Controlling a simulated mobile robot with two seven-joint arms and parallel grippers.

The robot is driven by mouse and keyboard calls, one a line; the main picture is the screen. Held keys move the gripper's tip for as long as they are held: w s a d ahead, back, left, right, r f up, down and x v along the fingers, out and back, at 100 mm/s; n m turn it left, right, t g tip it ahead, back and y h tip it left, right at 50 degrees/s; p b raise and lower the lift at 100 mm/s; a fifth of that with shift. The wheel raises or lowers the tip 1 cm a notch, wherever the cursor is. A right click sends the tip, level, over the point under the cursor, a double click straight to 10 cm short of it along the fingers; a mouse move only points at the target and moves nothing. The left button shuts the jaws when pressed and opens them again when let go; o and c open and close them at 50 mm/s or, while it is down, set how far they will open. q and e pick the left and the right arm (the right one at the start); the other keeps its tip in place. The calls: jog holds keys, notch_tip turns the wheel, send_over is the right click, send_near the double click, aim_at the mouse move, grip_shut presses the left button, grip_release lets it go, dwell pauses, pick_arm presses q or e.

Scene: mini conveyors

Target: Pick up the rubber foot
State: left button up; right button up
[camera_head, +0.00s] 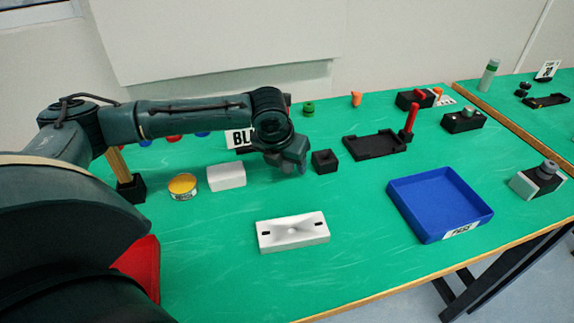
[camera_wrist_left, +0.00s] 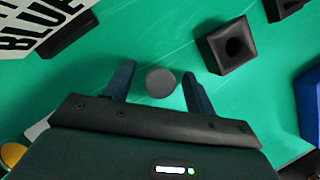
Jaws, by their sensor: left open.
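The rubber foot (camera_wrist_left: 160,83) looks like a small dark grey round piece in the left wrist view. It lies on the green table between the two fingers of my left gripper (camera_wrist_left: 157,78), with a gap on each side. The left gripper is open and points down at the table. In the head view my left gripper (camera_head: 292,163) is over the middle of the table, and I cannot make out the foot there; the gripper seems to hide it. My right gripper is not in view.
A black block with a round hole (camera_head: 322,162) stands just right of the gripper. A white block (camera_head: 226,177) and a yellow-topped tin (camera_head: 183,187) are to the left. A white fixture (camera_head: 292,241) is in front. A blue tray (camera_head: 402,205) and a black tray (camera_head: 372,146) lie right.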

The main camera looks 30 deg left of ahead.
pick_arm(q)
jog(key=c, duration=1)
